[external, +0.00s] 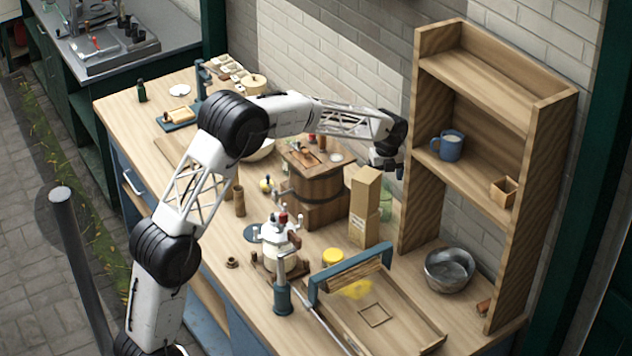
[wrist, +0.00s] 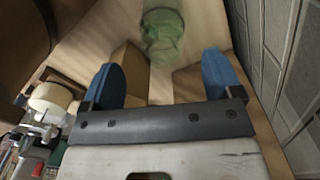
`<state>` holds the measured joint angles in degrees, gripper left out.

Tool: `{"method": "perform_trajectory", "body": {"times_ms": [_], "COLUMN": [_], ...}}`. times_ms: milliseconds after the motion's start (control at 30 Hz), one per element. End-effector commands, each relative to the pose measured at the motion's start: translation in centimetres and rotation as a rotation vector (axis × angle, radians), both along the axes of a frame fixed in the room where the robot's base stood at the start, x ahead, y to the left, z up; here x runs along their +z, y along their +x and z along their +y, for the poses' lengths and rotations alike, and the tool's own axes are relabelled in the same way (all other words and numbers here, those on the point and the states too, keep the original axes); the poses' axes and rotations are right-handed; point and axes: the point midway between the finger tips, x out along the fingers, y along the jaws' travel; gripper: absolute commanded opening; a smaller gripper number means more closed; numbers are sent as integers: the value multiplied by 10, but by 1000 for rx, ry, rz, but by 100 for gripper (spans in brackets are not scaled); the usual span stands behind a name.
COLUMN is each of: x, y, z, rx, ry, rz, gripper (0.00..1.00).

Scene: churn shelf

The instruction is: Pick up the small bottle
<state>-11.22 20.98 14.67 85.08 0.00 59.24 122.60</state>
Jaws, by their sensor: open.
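A small dark green bottle (external: 141,91) stands upright at the far left of the worktop. A pale green glass vessel (external: 385,207) stands behind a tall tan box; the box hides part of it. In the wrist view, the green glass (wrist: 162,30) shows at top centre, beyond my fingers; whether it is a bottle or a jar I cannot tell. My gripper (external: 386,163) is above the worktop beside the shelf, over the area of the green glass and far from the dark bottle. Its blue fingers (wrist: 160,78) are apart with nothing gripped between them.
The tall tan box (external: 364,208) and a wooden churn (external: 312,190) stand close to my gripper. The wooden shelf (external: 407,200) rises at its right, holding a blue mug (external: 448,146). A metal bowl (external: 450,270) and a wooden tray (external: 410,325) lie nearer the front.

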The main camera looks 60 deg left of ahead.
Motion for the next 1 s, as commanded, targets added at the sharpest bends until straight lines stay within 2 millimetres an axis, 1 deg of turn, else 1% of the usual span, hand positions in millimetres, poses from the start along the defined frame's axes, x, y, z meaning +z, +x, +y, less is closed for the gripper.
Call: {"method": "perform_trajectory", "body": {"times_ms": [167,500,600,1000], "x": [-8,-43,-50,-52], "y": [1,3,3,3], "z": [0,2,2,2], "rx": [0,0,0,1], "ry": [0,0,1,1], "rz": [2,2,1,0], "gripper": [85,85,85,85]}}
